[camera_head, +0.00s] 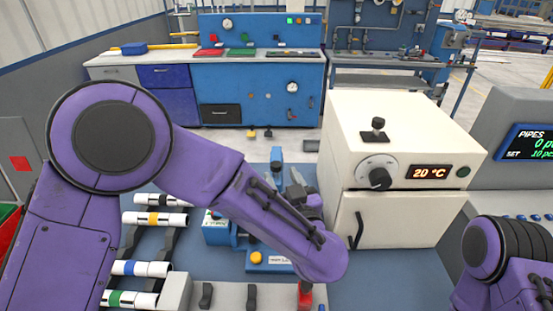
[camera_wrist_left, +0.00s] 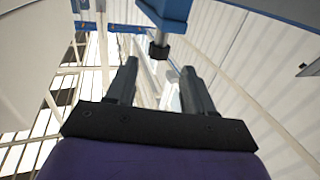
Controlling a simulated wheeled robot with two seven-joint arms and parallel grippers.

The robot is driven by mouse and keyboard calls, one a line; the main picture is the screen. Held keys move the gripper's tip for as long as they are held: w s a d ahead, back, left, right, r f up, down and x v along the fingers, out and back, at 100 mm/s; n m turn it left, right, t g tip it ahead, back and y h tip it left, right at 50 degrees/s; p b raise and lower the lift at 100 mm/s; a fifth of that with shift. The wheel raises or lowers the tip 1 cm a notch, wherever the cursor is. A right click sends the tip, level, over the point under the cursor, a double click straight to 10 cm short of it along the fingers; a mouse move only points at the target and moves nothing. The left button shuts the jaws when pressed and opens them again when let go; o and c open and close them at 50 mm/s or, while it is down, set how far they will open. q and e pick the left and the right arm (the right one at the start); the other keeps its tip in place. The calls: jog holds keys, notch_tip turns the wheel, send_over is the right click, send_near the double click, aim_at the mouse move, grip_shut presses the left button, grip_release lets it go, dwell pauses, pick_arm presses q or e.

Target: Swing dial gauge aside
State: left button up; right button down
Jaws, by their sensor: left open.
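My left gripper (camera_wrist_left: 158,68) is open and empty, its two dark fingers apart in the left wrist view. In the head view its grey fingers (camera_head: 298,183) show just beyond my purple forearm. A blue block with a short metal rod and dark tip (camera_wrist_left: 160,45) is close ahead of the fingers in the wrist view, apart from them. In the head view a blue upright piece (camera_head: 277,158) stands beside the fingers. I cannot tell whether either belongs to the dial gauge; no gauge face shows there. My forearm hides part of the blue fixture (camera_head: 268,262).
A cream oven (camera_head: 390,220) with a 20 °C display stands close on the right. White pipes with coloured bands (camera_head: 140,268) lie on a rack at left. A small blue box (camera_head: 215,232) sits beside the fixture. A blue bench (camera_head: 262,85) stands behind.

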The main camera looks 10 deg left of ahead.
aim_at(277, 169)
pick_arm(q)
jog(key=x, duration=0.4)
jog(key=p+x, duration=0.1)
jog(key=x, duration=0.1)
jog(key=shift+w+d+f, duration=0.1)
jog(key=shift+w+f, duration=0.1)
jog(key=shift+f, duration=0.05)
jog(key=shift+s+r, duration=0.1)
jog(key=shift+s, duration=0.1)
jog(key=shift+w, duration=0.1)
grip_shut()
